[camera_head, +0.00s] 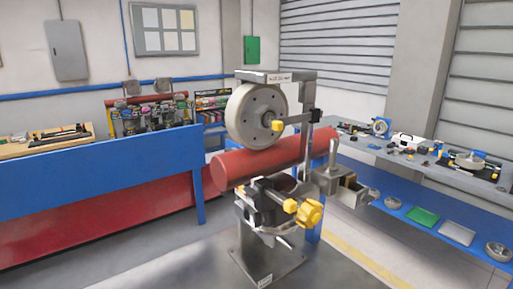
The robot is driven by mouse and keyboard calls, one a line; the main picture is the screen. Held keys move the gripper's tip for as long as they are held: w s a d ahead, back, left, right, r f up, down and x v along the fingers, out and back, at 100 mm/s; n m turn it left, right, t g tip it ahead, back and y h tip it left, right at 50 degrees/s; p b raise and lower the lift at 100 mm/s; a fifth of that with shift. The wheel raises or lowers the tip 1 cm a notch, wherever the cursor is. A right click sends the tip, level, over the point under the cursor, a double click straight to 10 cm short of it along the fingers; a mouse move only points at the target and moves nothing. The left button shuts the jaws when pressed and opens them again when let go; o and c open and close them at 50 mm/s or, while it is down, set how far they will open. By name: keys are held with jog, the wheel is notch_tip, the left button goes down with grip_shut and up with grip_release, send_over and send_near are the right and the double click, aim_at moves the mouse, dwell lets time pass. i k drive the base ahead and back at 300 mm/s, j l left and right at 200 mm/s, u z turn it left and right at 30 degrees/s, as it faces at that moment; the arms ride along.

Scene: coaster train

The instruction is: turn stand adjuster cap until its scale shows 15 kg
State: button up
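A grey metal stand (267,255) rises in the middle of the view. A smaller yellow knob (277,125) sits beside the wheel. No scale marks or kg reading can be made out. I cannot make out my gripper in this view.
A blue shelf unit (400,205) at the right holds parts, a green tray (422,217) and bowls. Grey floor with a yellow line (370,262) is clear at the lower right.

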aim_at(309, 214)
jog(key=k+j, duration=0.1)
jog(key=j, duration=0.25)
jog(key=k+j+z, duration=0.15)
jog(key=j, duration=0.15)
jog(key=k+j, duration=0.1)
jog(key=j, duration=0.25)
jog(key=k+j+z, duration=0.15)
jog(key=j, duration=0.15)
